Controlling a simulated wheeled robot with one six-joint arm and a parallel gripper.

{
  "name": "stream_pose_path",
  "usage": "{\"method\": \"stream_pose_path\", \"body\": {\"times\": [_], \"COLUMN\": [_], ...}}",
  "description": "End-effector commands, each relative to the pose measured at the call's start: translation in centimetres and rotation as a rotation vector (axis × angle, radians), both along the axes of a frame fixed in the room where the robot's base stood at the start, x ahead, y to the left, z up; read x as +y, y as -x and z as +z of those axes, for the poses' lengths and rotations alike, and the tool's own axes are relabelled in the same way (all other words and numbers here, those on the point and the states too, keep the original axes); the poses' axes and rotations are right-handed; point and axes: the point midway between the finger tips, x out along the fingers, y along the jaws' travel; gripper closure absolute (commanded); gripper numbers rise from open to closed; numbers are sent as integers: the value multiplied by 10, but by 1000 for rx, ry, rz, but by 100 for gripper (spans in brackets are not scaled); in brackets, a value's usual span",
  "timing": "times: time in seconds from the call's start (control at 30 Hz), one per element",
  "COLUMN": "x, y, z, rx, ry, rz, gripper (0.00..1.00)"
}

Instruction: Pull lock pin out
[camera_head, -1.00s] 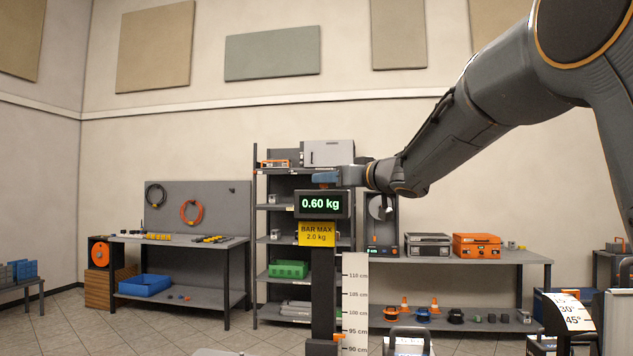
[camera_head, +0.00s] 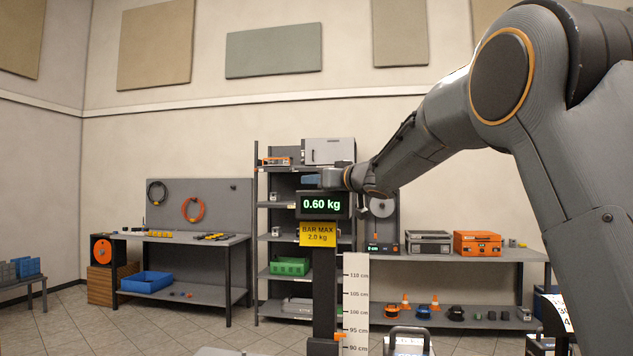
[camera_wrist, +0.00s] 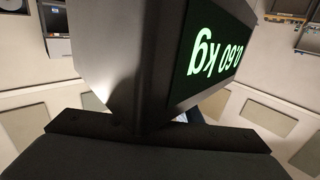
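My gripper (camera_head: 312,181) is just above and behind the display box (camera_head: 322,205), at the top of the dark post (camera_head: 324,285). The box reads 0.60 kg. The fingers are small and partly hidden there, so I cannot tell whether they are open or shut. In the wrist view the display box (camera_wrist: 160,60) is very close and upside down, and it fills the middle. No lock pin can be made out clearly. A small orange part (camera_head: 340,336) shows low on the post beside the ruler (camera_head: 356,300); I cannot tell what it is.
A yellow sign (camera_head: 318,234) reading BAR MAX 2.0 kg is on the post. Shelving (camera_head: 275,225) stands behind it. A bench (camera_head: 480,256) with an orange case (camera_head: 478,243) is at the right, and a workbench (camera_head: 190,243) is at the left.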

Motion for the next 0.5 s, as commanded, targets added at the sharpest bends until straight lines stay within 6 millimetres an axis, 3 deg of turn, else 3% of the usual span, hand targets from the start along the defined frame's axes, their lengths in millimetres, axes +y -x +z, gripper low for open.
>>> {"method": "stream_pose_path", "body": {"times": [0.03,0.17,0.5], "x": [0,0,0], "y": [0,0,1], "z": [0,0,8], "rx": [0,0,0], "ry": [0,0,0], "rz": [1,1,1], "gripper": [79,100,100]}}
